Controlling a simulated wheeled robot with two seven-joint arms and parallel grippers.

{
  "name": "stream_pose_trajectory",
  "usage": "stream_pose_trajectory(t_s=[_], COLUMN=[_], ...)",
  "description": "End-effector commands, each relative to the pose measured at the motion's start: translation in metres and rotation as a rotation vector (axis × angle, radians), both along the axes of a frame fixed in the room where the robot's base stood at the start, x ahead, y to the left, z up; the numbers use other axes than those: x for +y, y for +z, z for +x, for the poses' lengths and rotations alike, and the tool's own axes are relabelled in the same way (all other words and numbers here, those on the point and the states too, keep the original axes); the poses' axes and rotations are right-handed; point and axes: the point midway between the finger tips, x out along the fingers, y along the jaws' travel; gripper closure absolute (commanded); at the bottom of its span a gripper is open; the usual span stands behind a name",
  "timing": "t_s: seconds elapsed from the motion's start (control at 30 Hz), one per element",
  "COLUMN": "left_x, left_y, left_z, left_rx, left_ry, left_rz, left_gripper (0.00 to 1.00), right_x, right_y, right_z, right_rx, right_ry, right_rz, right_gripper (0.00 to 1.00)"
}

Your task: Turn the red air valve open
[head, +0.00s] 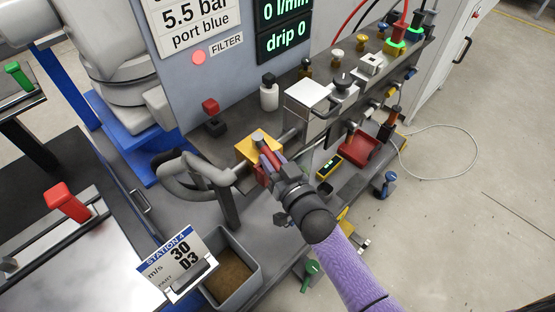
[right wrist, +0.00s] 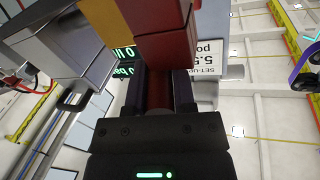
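The red air valve shows a red handle (head: 267,157) on a yellow block (head: 250,146) at the middle of the bench in the head view. My right gripper (head: 272,162) reaches it from the lower right. In the right wrist view, the red handle (right wrist: 158,90) fills the space between my two dark fingers (right wrist: 160,95), and the gripper looks shut on it. A red block and the yellow block (right wrist: 103,22) stand just beyond the fingertips. The handle's far end is partly hidden by my fingers. My left gripper is not in view.
A grey curved pipe (head: 182,178) stands left of the valve. A silver block (head: 308,97) sits behind it to the right. A grey bin (head: 240,262) and a station sign (head: 178,262) are in front. A red-handled clamp (head: 68,203) is at left. Open floor lies at right.

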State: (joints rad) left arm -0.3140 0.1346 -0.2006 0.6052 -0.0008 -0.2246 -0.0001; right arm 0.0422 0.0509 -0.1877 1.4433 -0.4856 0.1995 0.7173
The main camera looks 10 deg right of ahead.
Motion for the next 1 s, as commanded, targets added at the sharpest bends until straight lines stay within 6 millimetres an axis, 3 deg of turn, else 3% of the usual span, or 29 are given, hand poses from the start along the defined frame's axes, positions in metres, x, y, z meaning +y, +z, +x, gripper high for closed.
stream_pose_trajectory(t_s=[0.03,0.2,0.47,0.8,1.0], left_x=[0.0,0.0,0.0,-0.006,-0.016], left_y=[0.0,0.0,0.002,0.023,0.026], left_z=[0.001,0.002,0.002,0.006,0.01], left_rx=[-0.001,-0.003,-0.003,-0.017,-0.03], left_ry=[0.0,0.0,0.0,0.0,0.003], left_rz=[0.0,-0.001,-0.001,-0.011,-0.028], left_gripper=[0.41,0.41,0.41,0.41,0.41], right_x=[0.0,0.0,-0.001,-0.02,-0.028], right_y=[-0.001,-0.001,0.0,0.001,0.0], right_z=[0.0,0.0,-0.004,-0.07,-0.094], right_rx=[0.003,0.002,0.002,0.005,0.003], right_ry=[-0.001,-0.001,-0.001,-0.001,0.0], right_rz=[-0.001,-0.001,-0.001,-0.001,-0.001], right_gripper=[0.64,0.33,0.33,0.33,0.33])
